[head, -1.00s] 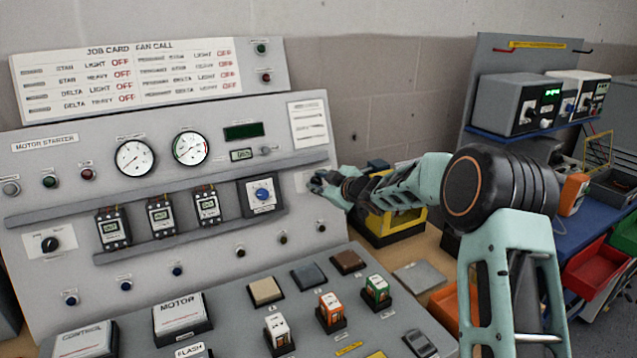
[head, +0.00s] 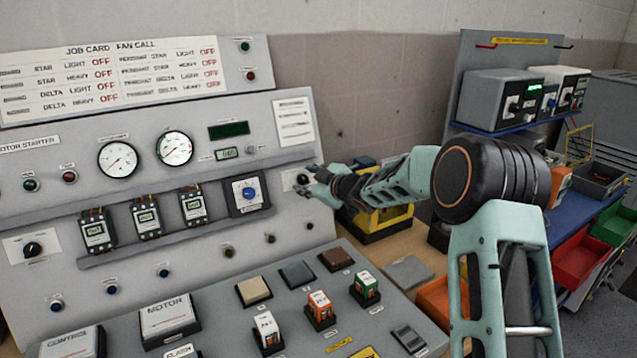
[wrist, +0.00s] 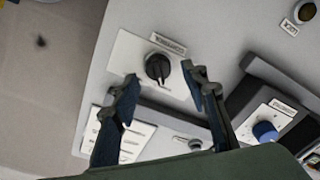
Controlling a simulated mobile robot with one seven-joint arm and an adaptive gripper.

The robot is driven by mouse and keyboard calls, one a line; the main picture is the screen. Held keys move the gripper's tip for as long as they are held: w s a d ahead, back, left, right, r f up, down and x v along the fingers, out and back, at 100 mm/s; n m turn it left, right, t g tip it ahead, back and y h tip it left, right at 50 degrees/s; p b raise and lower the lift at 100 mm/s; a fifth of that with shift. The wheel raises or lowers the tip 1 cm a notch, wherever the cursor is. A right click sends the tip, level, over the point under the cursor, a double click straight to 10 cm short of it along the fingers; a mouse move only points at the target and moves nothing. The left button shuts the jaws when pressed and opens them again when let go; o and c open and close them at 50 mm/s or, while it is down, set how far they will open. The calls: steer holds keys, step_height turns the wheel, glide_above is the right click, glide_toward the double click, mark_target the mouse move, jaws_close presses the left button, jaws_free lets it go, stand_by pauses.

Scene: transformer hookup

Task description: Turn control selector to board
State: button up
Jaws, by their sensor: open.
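A black rotary selector knob (wrist: 158,67) sits on a white plate on the panel, under a small label I cannot read. It also shows at the right edge of the upright panel in the head view (head: 303,179). My gripper (wrist: 160,76) is open, with one finger on each side of the knob in the wrist view. I see no contact with it. In the head view my gripper (head: 310,181) is beside the knob, in front of the panel's right edge. Another black selector (head: 32,248) is at the panel's lower left; its label is unreadable.
A blue knob (head: 249,193) on a dark-framed unit and a ledge (head: 250,165) lie left of my gripper. A paper sheet (head: 294,122) is above it. A yellow-black box (head: 385,220) stands close on the right. The sloped desk below carries several blocks.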

steer(key=v, duration=1)
steer(key=shift+s+d, duration=0.25)
steer(key=shift+s, duration=0.05)
